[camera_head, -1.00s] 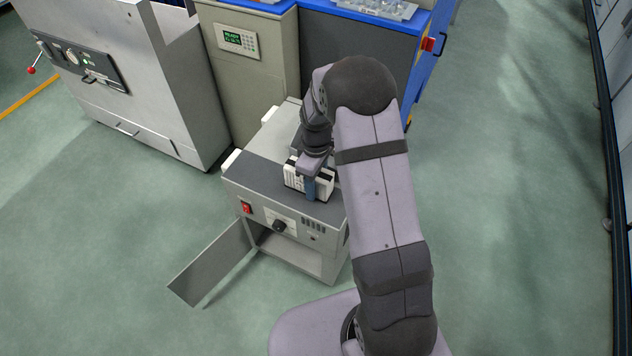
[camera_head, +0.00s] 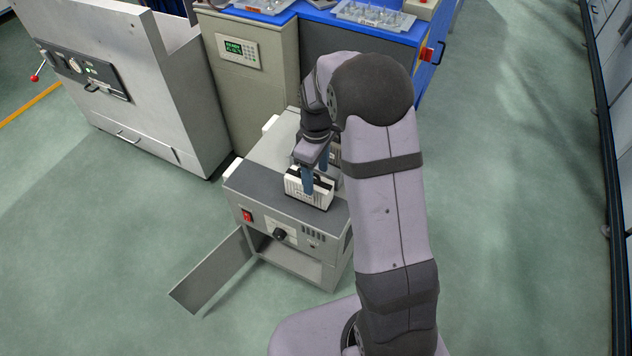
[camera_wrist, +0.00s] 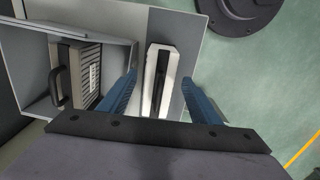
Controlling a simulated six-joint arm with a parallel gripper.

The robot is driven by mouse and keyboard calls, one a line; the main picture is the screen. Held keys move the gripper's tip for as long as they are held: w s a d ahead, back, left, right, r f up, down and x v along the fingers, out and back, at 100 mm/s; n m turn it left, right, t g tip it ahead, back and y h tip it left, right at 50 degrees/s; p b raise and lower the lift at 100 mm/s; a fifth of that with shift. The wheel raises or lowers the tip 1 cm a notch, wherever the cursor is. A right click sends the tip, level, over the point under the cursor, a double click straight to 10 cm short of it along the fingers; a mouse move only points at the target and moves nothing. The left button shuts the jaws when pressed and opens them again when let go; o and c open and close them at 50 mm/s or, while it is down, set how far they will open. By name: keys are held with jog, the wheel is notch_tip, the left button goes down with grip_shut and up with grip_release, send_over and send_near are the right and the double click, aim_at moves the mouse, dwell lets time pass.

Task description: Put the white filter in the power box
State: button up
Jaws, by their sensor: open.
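The white filter (camera_head: 318,192), a white block with a dark top, stands upright near the front edge of the grey power box's top. In the wrist view the filter (camera_wrist: 152,80) lies between the two blue fingers, with a gap on each side. My gripper (camera_head: 315,170) is open around or just above its upper part; I cannot tell the exact height. The power box (camera_head: 262,180) has a red switch, a black knob and an open front compartment (camera_head: 290,262) that looks empty. Its door (camera_head: 210,275) hangs open to the left.
A grey vented unit with a black handle (camera_wrist: 85,75) sits in an open-topped recess beside the filter. A beige cabinet with a keypad (camera_head: 245,70) and a blue-topped bench (camera_head: 380,35) stand behind. The green floor in front is clear.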

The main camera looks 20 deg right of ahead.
jog(key=shift+r, duration=2)
jog(key=shift+s+r, duration=0.15)
jog(key=s+a+r+m, duration=0.1)
jog(key=s+m, duration=0.3)
jog(key=s, duration=0.6)
jog(key=s+a+r+m, duration=0.1)
jog(key=s+m, duration=0.3)
jog(key=s, duration=0.6)
jog(key=shift+s+a+m, duration=0.2)
jog(key=shift+a+m, duration=0.1)
jog(key=shift+a, duration=0.3)
jog(key=shift+o, duration=0.4)
jog(key=shift+s+f, duration=0.15)
jog(key=shift+s, duration=0.4)
